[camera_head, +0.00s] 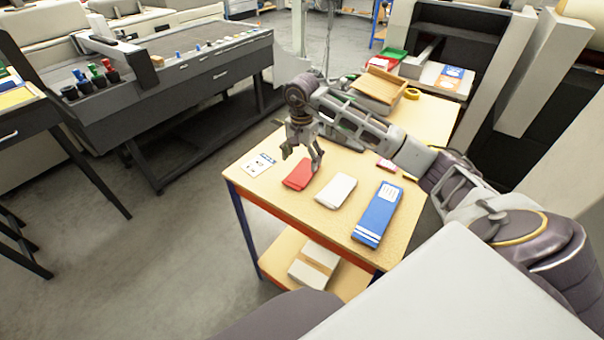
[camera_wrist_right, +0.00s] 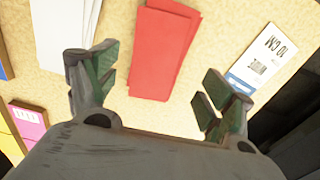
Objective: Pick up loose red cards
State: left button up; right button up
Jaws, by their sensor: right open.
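The red cards (camera_head: 299,174) lie as a small stack on the wooden table, between a white-and-blue label card and a white stack. My right gripper (camera_head: 301,158) is open and empty above the table, just behind the red cards. Its two fingers show apart in the right wrist view (camera_wrist_right: 152,85). My left gripper is not in view.
A white stack (camera_head: 336,189) and a blue-and-white pack (camera_head: 378,213) lie to the right of the red cards. The label card (camera_head: 258,164) lies left. The table (camera_head: 243,186) has a lower shelf.

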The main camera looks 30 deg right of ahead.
aim_at(302, 171)
jog(key=shift+s+f+p, duration=0.1)
jog(key=shift+f+p, duration=0.25)
jog(key=shift+f, duration=2)
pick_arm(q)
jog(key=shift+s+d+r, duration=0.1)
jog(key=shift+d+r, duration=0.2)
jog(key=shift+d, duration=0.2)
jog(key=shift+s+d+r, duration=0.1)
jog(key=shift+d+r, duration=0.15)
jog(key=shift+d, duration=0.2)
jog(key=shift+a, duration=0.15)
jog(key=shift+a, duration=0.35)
pick_arm(e)
jog(key=c, duration=1.1)
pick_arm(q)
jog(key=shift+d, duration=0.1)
pick_arm(e)
jog(key=shift+r, duration=0.1)
jog(key=shift+c, duration=0.2)
